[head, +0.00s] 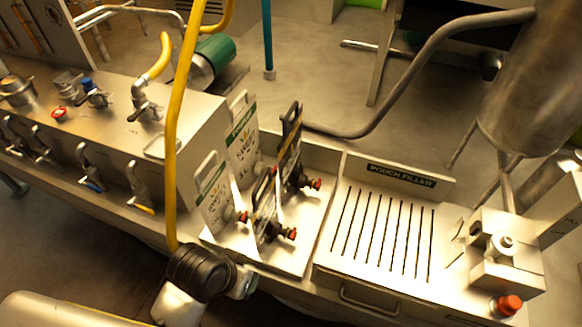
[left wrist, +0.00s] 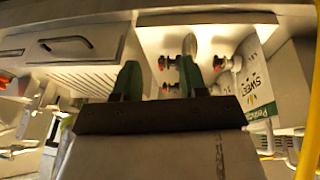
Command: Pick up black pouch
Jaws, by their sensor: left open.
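Two black pouches stand upright in a metal tray (head: 300,255) in the head view. The rear black pouch (head: 291,150) and the front black pouch (head: 265,215) each have a dark spout with a red cap pointing right. Two white pouches stand left of them, a rear one (head: 243,140) and a front one (head: 213,195). In the left wrist view my left gripper (left wrist: 160,72) is open and empty, its dark green fingers apart. Red caps (left wrist: 170,87) show between and beyond the fingers; the black pouches are not clear there. My right gripper is not in view.
A slotted pouch filler plate (head: 385,235) lies right of the tray. A valve panel box (head: 200,120) stands left. A grey pipe (head: 420,70) bends behind.

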